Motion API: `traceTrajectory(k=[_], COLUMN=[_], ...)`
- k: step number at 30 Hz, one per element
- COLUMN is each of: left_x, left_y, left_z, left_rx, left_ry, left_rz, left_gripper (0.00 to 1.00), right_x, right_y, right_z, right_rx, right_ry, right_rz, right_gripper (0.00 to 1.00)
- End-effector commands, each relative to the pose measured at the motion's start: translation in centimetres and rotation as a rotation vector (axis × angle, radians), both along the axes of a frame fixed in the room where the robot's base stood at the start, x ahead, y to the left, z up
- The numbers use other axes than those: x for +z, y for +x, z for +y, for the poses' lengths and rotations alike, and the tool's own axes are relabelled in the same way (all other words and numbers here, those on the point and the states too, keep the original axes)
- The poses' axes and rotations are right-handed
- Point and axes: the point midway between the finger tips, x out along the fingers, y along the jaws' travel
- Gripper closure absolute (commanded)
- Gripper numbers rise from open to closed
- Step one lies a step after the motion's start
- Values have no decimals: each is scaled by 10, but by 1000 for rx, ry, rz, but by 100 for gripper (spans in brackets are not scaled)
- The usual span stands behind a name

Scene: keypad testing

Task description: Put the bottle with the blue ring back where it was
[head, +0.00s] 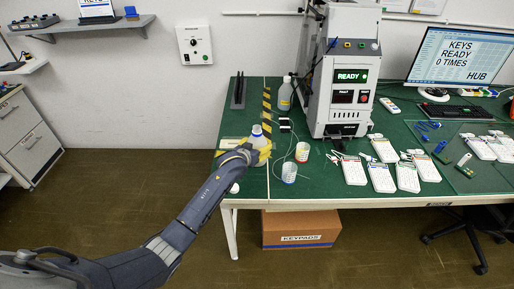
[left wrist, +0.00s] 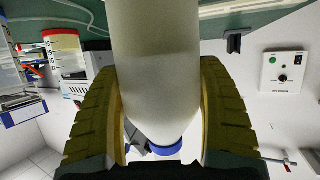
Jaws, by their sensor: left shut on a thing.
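The bottle with the blue ring (head: 257,140) is pale and upright over the front left part of the green table (head: 330,186). My left gripper (head: 262,151), with yellow finger pads, is shut around its body. In the left wrist view the bottle's pale body (left wrist: 155,65) fills the space between the pads, and the blue ring (left wrist: 172,149) shows at its far end. The bottle's base is hidden, so I cannot tell whether it touches the table. My right gripper is in neither view.
Another bottle (head: 285,96) stands farther back beside the test machine (head: 345,75). Several keypads (head: 381,178) lie to the right. Yellow-black tape (head: 267,105) runs along the table's left part.

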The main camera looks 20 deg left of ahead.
Motion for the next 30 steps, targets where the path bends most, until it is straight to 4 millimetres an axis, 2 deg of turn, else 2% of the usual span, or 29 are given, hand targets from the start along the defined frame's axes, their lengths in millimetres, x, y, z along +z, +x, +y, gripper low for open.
traceTrajectory(k=[15, 16, 22, 30], left_x=[-6, -6, -6, -5], left_y=[0, 0, 0, 0], left_z=[0, 0, 0, 0], left_rx=[-1, 0, 0, 0], left_ry=[-2, 0, 0, 0], left_rz=[-2, 0, 0, -1], left_gripper=[73, 23, 1, 1], right_x=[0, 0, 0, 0], right_y=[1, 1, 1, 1], right_z=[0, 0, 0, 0], right_rx=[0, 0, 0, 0], right_ry=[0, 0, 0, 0], right_rz=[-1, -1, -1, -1], right_gripper=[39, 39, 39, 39])
